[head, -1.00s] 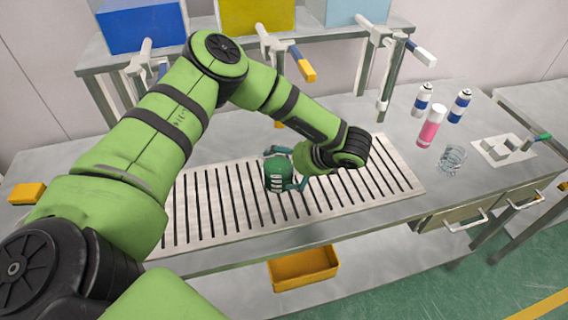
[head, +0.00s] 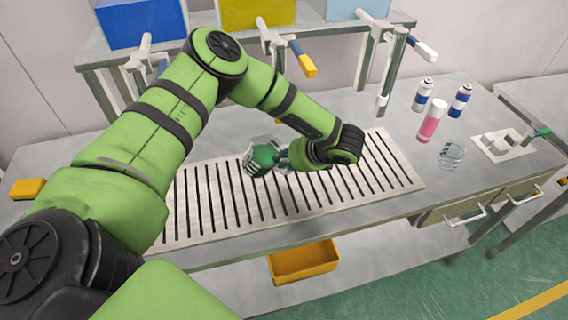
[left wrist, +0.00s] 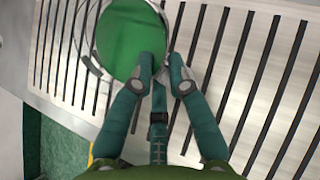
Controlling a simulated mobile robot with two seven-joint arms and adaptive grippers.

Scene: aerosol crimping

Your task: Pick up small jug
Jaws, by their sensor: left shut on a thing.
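The small jug (head: 262,156) is clear-walled with green contents and pale markings, over the slotted metal grate (head: 215,205) in the head view. In the left wrist view the jug (left wrist: 128,38) is seen from above, its round green inside at the top and a clear rim around it. My left gripper (head: 284,160) reaches it from the right, and its green fingers (left wrist: 162,75) are shut on the jug's near side. The fingers hide part of the jug. I cannot tell whether its base touches the grate. My right gripper is not in view.
A pink spray can (head: 432,122), two blue-and-white cans (head: 423,95) (head: 460,103) and a clear glass vessel (head: 451,154) stand at the right. Dispensing taps (head: 299,58) hang from the rack behind. A yellow bin (head: 303,262) sits below the table.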

